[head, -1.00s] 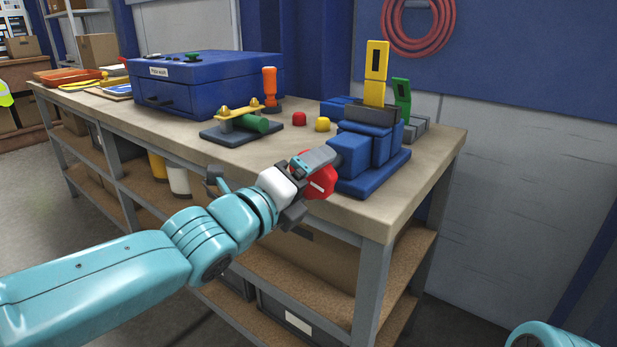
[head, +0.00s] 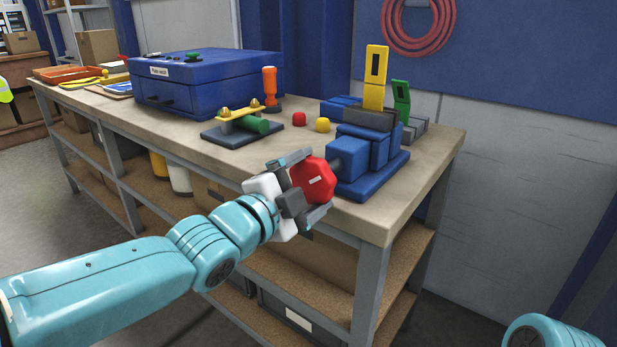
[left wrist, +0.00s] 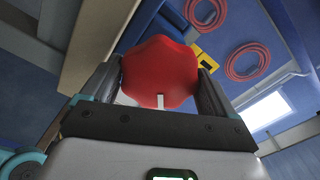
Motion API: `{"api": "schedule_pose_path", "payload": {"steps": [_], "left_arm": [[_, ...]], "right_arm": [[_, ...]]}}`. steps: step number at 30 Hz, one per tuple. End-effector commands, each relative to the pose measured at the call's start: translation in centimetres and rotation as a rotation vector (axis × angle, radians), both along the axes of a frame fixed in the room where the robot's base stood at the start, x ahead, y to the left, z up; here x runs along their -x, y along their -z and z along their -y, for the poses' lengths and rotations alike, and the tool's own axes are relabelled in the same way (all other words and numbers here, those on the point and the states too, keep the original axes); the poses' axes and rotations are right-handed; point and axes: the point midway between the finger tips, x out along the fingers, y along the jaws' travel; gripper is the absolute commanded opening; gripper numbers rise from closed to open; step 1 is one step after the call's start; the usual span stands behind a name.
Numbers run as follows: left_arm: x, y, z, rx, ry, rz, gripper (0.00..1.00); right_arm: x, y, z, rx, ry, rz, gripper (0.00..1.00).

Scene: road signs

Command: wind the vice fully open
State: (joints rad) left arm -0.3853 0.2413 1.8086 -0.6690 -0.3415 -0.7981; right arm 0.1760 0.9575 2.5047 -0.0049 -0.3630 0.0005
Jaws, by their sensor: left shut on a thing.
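The blue vice (head: 362,160) stands at the near right corner of the workbench. Its red knob (head: 313,180) with a white mark faces me at the vice's front. My left gripper (head: 306,186) is shut on the red knob, with one finger above it and one below in the head view. In the left wrist view the red knob (left wrist: 160,72) sits between both fingers, with its white mark toward the palm. A yellow upright piece (head: 376,78) and a green one (head: 401,100) stand at the vice's jaws; the jaw gap is hidden. My right gripper is not in view.
A blue case (head: 205,85), an orange-handled tool (head: 269,85) and a fixture with a green cylinder (head: 243,124) stand on the workbench (head: 400,205). A red button (head: 299,118) and a yellow one (head: 322,124) lie behind the vice's left side.

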Motion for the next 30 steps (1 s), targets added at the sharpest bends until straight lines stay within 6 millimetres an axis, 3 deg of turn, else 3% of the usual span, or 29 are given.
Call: {"api": "schedule_pose_path", "payload": {"steps": [30], "left_arm": [[0.0, -0.1, 0.0, 0.779, -0.002, -0.567, 0.58]], "right_arm": [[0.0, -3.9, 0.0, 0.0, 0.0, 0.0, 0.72]]}}
